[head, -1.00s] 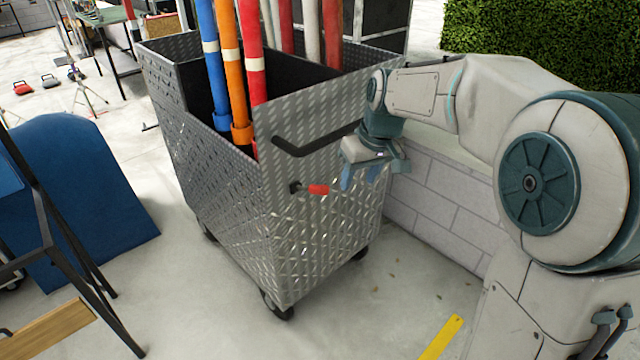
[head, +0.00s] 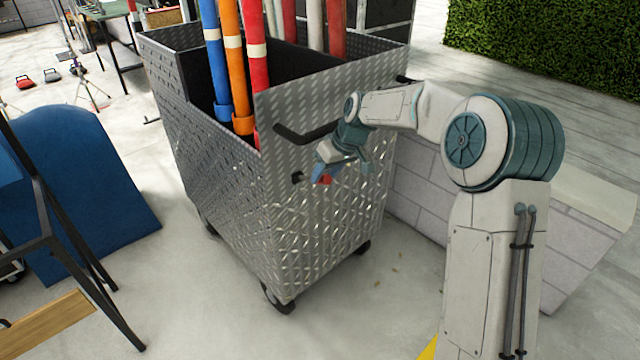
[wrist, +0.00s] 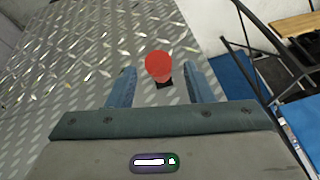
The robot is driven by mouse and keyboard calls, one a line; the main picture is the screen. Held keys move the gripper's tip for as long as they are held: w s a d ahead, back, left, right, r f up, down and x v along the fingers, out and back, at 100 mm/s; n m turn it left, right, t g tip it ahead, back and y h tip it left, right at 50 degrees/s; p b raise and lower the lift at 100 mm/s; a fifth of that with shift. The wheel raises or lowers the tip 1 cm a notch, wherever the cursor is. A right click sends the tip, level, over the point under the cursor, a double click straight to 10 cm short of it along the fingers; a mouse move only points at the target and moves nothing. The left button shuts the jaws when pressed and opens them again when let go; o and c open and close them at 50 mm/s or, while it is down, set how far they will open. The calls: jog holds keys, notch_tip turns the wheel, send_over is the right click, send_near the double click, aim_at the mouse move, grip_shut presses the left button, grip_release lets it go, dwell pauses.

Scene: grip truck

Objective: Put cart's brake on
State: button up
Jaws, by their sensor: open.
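The cart (head: 290,215) is a tall diamond-plate metal box on casters, with a black push bar (head: 300,136) on its near face. Below the bar is the brake lever, its black pivot (head: 297,178) at the left and its red handle (head: 323,178) partly hidden by my gripper. My gripper (head: 338,172) is at the red handle, below the bar. In the wrist view, the red handle end (wrist: 158,66) lies between the two blue-grey fingers (wrist: 160,88), which are open with gaps on both sides. Whether they touch it cannot be told.
Blue, orange and red poles (head: 233,75) stand in the cart. A low block wall (head: 415,185) is close at the right, behind my arm. A blue curved ramp (head: 85,190) and a black-framed stand (head: 60,230) are at the left. The floor in front is clear.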

aim_at(320, 183)
jog(key=x, duration=0.5)
grip_shut()
